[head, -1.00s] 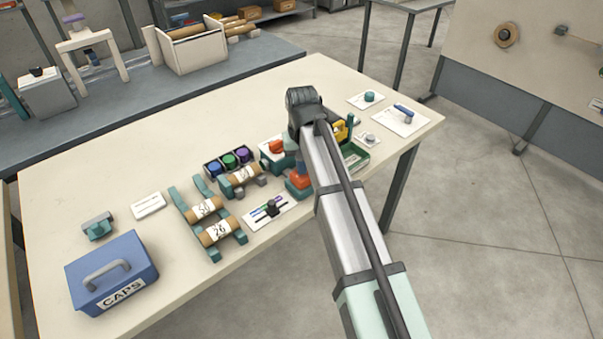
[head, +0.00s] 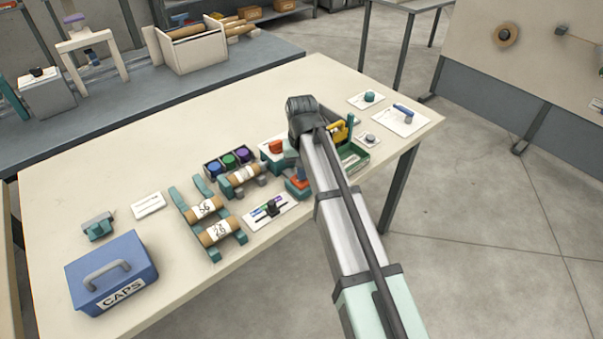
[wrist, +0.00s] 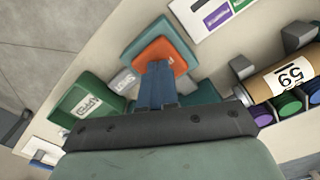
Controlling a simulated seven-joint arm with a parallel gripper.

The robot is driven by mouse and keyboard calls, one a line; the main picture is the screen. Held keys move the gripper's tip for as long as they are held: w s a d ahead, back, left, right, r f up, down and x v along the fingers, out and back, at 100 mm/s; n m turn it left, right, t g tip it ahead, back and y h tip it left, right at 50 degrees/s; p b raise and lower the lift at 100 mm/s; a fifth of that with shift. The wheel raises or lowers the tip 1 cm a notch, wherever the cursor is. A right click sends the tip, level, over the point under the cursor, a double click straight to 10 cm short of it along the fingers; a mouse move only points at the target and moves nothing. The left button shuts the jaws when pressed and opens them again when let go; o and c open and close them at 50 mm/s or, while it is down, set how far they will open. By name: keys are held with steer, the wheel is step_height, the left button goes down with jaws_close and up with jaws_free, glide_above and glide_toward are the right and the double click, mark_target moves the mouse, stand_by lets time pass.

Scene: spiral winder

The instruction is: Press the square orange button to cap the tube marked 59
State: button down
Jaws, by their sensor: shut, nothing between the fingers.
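The square orange button (wrist: 174,51) sits on a teal base in the wrist view. In the head view the button (head: 302,173) is partly hidden by my arm. My gripper (wrist: 157,66) is shut and empty, its blue fingertips over the button's near part. I cannot tell whether they press it. The tube marked 59 (wrist: 283,80) is brown with a white label and lies in grey holders right of the gripper in the wrist view. In the head view this tube (head: 240,176) lies just in front of the blue, green and purple caps (head: 229,160).
A second orange part (head: 276,146) sits on a teal box behind the button. Two more labelled tubes (head: 206,208) lie on a teal rack at left. A green bin (head: 353,158) stands right of my arm. A blue CAPS box (head: 112,273) is at front left.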

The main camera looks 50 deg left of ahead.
steer(key=shift+f, duration=0.15)
step_height(320, 180, up, 8)
stand_by(1.4)
stand_by(0.4)
